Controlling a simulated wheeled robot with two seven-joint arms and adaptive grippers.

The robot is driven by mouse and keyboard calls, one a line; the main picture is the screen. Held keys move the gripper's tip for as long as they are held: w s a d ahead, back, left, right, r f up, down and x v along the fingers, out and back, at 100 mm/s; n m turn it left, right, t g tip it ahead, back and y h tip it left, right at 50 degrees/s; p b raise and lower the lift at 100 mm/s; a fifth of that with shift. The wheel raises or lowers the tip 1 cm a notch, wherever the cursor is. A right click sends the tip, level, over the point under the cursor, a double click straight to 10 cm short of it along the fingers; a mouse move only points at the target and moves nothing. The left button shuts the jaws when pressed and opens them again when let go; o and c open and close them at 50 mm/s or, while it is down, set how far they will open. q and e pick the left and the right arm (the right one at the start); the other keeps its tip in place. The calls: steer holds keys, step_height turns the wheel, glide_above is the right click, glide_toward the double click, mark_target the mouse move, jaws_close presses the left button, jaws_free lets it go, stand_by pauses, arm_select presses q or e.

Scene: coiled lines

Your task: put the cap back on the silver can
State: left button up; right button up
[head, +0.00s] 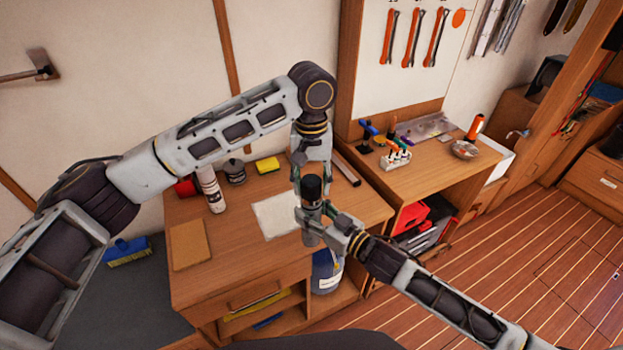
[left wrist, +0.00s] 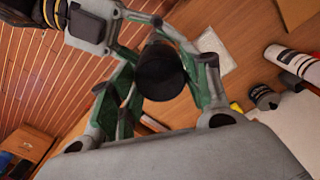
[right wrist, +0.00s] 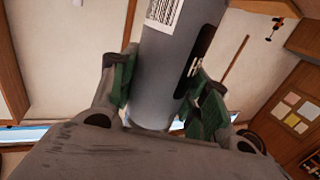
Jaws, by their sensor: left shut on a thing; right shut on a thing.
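The silver can (head: 311,236) is upright above the front edge of the bench, with my right gripper (head: 326,220) shut around its body. In the right wrist view the can (right wrist: 172,60) shows a barcode and a dark label between the fingers; its top is out of frame. The black cap (head: 312,187) is directly at the can's top, with my left gripper (head: 306,184) shut on it from above. In the left wrist view the cap (left wrist: 161,72) sits between the fingers and hides the can's top. I cannot tell whether the cap is seated or just above.
The wooden bench (head: 230,270) holds a white cloth (head: 274,215), a tan board (head: 189,244), a white bottle (head: 211,189), a dark-lidded jar (head: 235,171) and a yellow sponge (head: 267,165). A blue container (head: 326,272) stands below. A second bench with tools (head: 440,165) is at right.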

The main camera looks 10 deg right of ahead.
arm_select(q)
steer(key=shift+f, duration=0.45)
stand_by(0.3)
steer(key=o, duration=0.8)
steer(key=shift+o, duration=0.2)
step_height(320, 180, up, 12)
stand_by(0.4)
steer(key=shift+w, duration=0.15)
stand_by(0.5)
